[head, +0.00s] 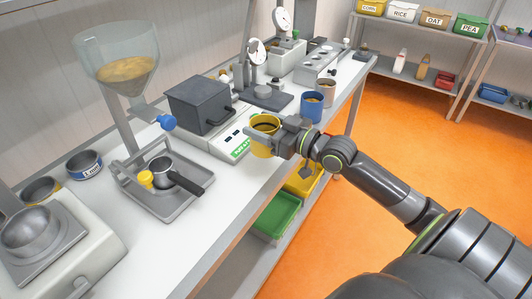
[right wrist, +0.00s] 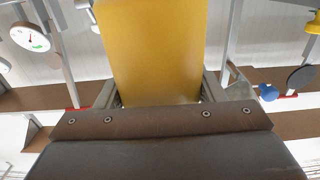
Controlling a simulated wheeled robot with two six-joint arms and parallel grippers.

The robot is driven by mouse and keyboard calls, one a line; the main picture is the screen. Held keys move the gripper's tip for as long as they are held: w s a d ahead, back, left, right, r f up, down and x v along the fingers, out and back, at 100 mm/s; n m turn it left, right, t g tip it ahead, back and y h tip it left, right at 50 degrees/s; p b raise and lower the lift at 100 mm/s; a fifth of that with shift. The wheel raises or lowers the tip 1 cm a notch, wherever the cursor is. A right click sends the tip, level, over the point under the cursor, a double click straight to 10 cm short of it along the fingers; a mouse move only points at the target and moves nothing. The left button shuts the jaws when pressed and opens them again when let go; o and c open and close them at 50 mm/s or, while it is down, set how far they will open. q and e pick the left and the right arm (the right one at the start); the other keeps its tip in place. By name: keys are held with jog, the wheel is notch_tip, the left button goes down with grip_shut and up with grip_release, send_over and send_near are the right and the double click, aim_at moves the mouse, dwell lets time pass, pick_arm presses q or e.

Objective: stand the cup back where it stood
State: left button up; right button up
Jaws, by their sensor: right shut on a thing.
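A yellow cup (head: 263,138) with dark contents is held by my right gripper (head: 283,138) near the front edge of the bench, beside the grey box and its white base. The cup looks upright in the head view. In the right wrist view the yellow cup (right wrist: 152,50) fills the middle, between the two fingers of the gripper (right wrist: 155,98). I cannot tell whether its bottom touches the bench. My left gripper is not in view.
A blue cup (head: 312,105) and a beige cup (head: 327,92) stand further along the bench (head: 225,205). A grey box (head: 200,105) sits left of the held cup. A tray (head: 180,195) with a black-handled portafilter lies nearer. Green and yellow bins sit on the shelf below.

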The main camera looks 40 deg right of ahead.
jog(key=shift+f+b, duration=1.05)
jog(key=shift+f, duration=1.75)
jog(key=shift+f, duration=0.15)
jog(key=o, duration=1.1)
